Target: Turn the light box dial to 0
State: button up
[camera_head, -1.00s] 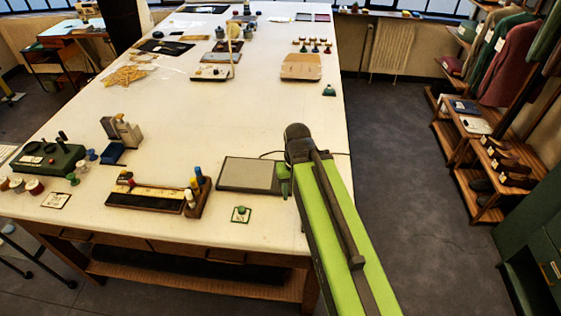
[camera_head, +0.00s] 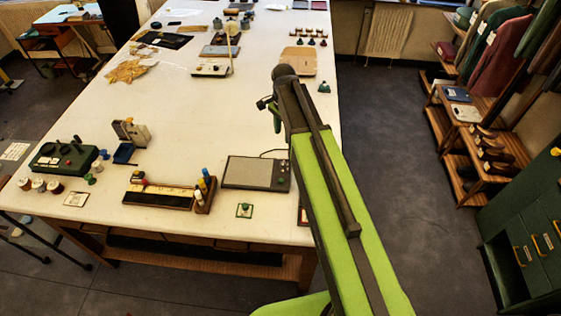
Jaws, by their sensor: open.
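The light box (camera_head: 250,172) is a flat dark panel with a pale grey surface. It lies near the front right corner of the long cream table. A dark strip along its right side carries small controls (camera_head: 282,174); the dial and its setting are too small to read. A cable leaves its back edge. My gripper (camera_head: 269,110) is open and empty, above the table beyond the light box. Its fingers are seen small and partly edge-on, and my green arm runs down past the box's right side.
A wooden tray with bottles (camera_head: 205,187) stands just left of the light box. A green machine (camera_head: 62,158) and spools are at the far left. The table (camera_head: 190,110) is clear behind the box.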

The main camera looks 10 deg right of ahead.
aim_at(283, 162)
notch_tip(283, 162, down, 16)
jog(key=b, duration=1.4)
jog(key=shift+b, duration=0.4)
jog(key=shift+r, duration=0.15)
